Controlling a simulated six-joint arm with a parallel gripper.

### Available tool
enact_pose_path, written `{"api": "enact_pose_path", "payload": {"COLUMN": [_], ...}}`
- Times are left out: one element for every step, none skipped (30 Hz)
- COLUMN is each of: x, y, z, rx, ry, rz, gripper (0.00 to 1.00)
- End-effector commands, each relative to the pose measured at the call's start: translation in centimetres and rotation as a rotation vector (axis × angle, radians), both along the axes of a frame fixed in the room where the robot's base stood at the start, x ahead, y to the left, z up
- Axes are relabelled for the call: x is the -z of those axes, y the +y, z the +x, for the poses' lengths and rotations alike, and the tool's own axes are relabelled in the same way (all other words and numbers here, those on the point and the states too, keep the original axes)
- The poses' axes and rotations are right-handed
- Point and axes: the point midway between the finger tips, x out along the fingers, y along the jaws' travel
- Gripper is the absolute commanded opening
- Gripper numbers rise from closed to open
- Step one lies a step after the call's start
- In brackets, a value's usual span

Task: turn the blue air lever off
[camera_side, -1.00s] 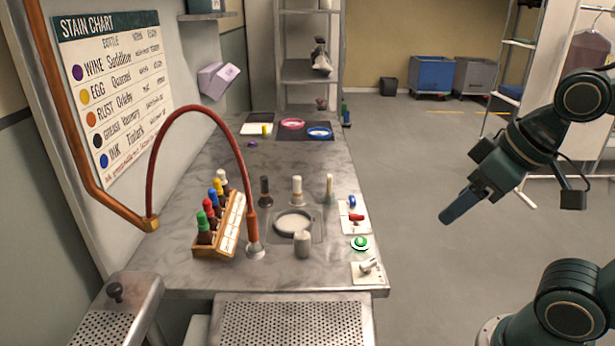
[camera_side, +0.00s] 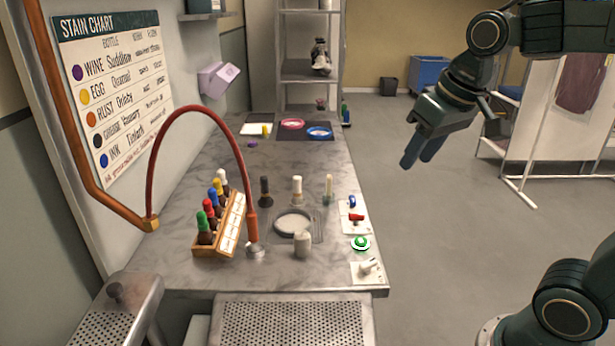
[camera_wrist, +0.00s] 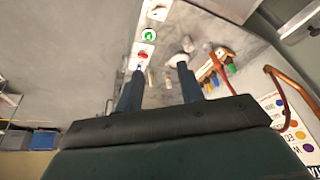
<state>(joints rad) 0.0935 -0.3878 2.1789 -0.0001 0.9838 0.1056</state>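The blue air lever (camera_side: 352,201) is on a pale plate near the right edge of the metal worktop, just behind a red lever (camera_side: 356,217). In the wrist view the blue lever (camera_wrist: 139,67) shows small at the tip of the left finger, partly covered by it. My gripper (camera_side: 417,160) hangs in the air to the right of the worktop, higher than the levers and apart from them, fingers pointing down. In the wrist view my gripper (camera_wrist: 159,68) has its two fingers apart with nothing held between them.
A green button (camera_side: 361,243) and a plate with a metal switch (camera_side: 368,266) lie nearer on the same edge. A bottle rack (camera_side: 231,225), a red hose (camera_side: 196,108) and upright bottles stand to the left. A garment rail (camera_side: 520,180) stands behind on the right.

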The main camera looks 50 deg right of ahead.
Motion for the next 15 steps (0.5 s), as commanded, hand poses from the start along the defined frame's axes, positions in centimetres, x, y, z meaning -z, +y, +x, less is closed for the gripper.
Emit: {"api": "enact_pose_path", "payload": {"x": [-0.1, -0.2, -0.3, -0.3, -0.3, -0.3, -0.3, -0.2, -0.1, -0.1, 0.0, 0.2, 0.4, 0.5, 0.8], "y": [-0.5, -0.7, -1.0, -1.3, -1.6, -2.0, -2.2, -2.5, -2.9, -3.3, -3.6, -4.0, -4.3, -4.7, -5.2], "z": [1.2, 1.9, 2.8, 3.4, 4.0, 4.9, 5.5, 6.2, 7.0, 7.6, 8.2, 9.1, 9.8, 10.4, 11.2], "rx": [0.022, 0.034, 0.051, 0.063, 0.075, 0.092, 0.104, 0.117, 0.133, 0.145, 0.158, 0.175, 0.187, 0.199, 0.215], "ry": [0.016, 0.023, 0.033, 0.042, 0.049, 0.059, 0.066, 0.074, 0.084, 0.091, 0.099, 0.109, 0.116, 0.124, 0.134], "rz": [0.005, 0.008, 0.013, 0.016, 0.019, 0.023, 0.026, 0.029, 0.033, 0.036, 0.04, 0.044, 0.047, 0.05, 0.054], "gripper": [0.38, 0.38, 0.38, 0.38, 0.38, 0.38, 0.38, 0.38, 0.38, 0.38, 0.38, 0.38, 0.38, 0.38, 0.38]}}
